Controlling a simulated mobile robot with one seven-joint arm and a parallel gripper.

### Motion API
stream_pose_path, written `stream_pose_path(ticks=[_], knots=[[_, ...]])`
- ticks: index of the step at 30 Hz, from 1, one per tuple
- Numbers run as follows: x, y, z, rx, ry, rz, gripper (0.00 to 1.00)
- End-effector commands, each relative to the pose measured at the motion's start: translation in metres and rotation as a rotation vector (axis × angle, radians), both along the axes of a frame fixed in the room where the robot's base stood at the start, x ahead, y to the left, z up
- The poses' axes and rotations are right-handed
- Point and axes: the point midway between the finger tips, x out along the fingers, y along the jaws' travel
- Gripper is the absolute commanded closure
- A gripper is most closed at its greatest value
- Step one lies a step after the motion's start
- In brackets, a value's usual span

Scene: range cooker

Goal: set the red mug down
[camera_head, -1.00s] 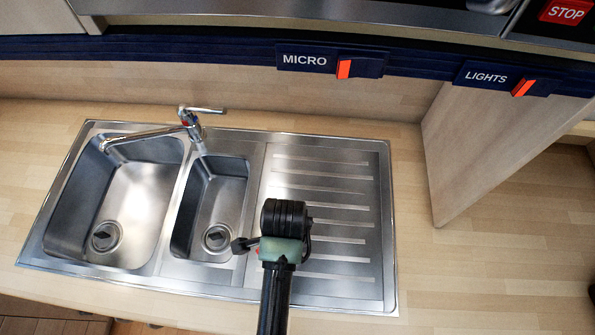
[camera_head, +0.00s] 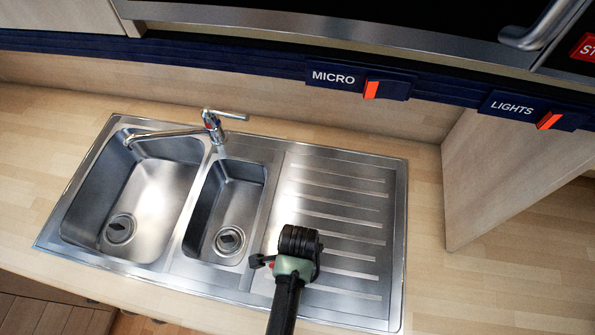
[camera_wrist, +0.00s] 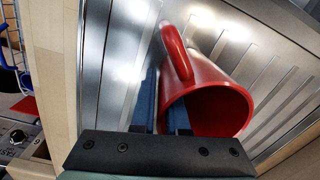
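The red mug (camera_wrist: 205,95) shows in the wrist view, lying tilted with its mouth toward the camera and its handle (camera_wrist: 176,50) at the upper left. My gripper (camera_wrist: 165,118) has its two fingers close together, with the mug's near left side between them, so it appears shut on the mug. The grip spot is partly hidden by the mug. In the head view my gripper (camera_head: 298,243) is over the left part of the steel drainboard (camera_head: 340,190). The mug is hidden there, and I cannot tell whether it touches the drainboard.
A large sink bowl (camera_head: 140,200) and a small bowl (camera_head: 226,205) lie left of the drainboard. A tap (camera_head: 212,128) stands behind them. A wooden side panel (camera_head: 500,180) rises at right. The drainboard's right part and the worktop (camera_head: 440,280) beside it are clear.

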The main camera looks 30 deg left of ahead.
Motion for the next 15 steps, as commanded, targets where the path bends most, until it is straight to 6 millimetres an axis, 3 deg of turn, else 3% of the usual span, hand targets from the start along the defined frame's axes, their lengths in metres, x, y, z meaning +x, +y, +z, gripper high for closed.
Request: stream_pose_path(ticks=[1, 3, 4, 15], knots=[[0.0001, 0.0000, 0.0004, 0.000, 0.000, 0.000, 0.77], [0.0001, 0.0000, 0.0005, 0.000, 0.000, 0.000, 0.64], [0.0001, 0.0000, 0.0005, 0.000, 0.000, 0.000, 0.63], [0.0003, 0.0000, 0.0065, 0.001, -0.001, 0.000, 0.63]])
